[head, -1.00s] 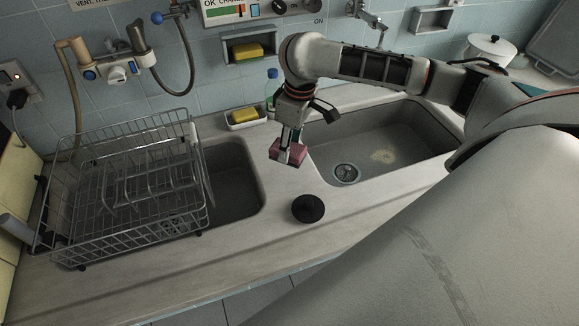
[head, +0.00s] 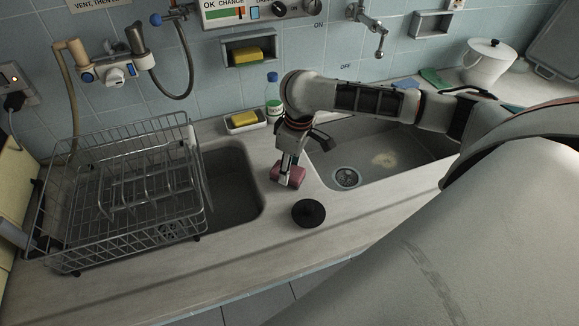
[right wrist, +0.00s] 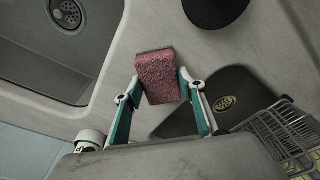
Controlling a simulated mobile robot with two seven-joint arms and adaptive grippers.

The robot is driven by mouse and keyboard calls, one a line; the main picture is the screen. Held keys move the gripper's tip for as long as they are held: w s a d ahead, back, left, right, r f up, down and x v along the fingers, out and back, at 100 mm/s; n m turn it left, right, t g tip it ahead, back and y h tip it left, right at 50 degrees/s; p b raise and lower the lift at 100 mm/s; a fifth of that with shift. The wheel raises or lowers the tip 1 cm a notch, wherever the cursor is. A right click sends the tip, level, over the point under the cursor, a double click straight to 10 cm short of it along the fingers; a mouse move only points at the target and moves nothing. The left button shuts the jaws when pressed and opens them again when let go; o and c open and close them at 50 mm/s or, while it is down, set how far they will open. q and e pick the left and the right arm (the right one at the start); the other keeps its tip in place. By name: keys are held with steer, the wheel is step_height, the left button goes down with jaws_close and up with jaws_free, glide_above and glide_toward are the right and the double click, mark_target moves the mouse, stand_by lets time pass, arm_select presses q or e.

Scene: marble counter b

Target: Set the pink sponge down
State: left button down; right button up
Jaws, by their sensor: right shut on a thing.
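The pink sponge (head: 289,175) is between the fingers of my right gripper (head: 288,168), low over the strip of counter between the two sinks. I cannot tell for certain whether its underside touches the counter. In the right wrist view the sponge (right wrist: 159,76) sits between the two green-and-white fingers of the gripper (right wrist: 162,90), with a dark layer along its far edge. The gripper is shut on it. My left gripper is not in view.
A black round stopper (head: 308,212) lies on the counter just in front of the sponge. The left sink (head: 231,185) and right sink (head: 372,150) flank the strip. A wire dish rack (head: 120,190) stands at left. A yellow sponge in a tray (head: 244,120) and a bottle (head: 273,98) stand behind.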

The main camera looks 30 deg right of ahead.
mark_target(293, 171)
steer(key=shift+p, duration=0.35)
steer(key=o, duration=1)
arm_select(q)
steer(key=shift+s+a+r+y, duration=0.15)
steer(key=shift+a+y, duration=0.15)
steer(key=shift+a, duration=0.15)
arm_select(e)
steer(key=shift+f+b, duration=0.1)
steer(key=shift+b, duration=0.55)
steer(key=r, duration=0.3)
steer(key=r+p, duration=0.1)
steer(key=r, duration=0.2)
steer(key=r+p, duration=0.1)
steer(key=r, duration=0.2)
steer(key=shift+s+d, duration=0.25)
steer(key=shift+s, duration=0.15)
arm_select(q)
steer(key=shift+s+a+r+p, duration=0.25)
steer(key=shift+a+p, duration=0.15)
steer(key=shift+p, duration=0.2)
arm_select(e)
steer(key=r, duration=0.3)
steer(key=shift+s+d+r, duration=0.1)
steer(key=shift+s+r, duration=0.05)
steer(key=shift+s, duration=0.1)
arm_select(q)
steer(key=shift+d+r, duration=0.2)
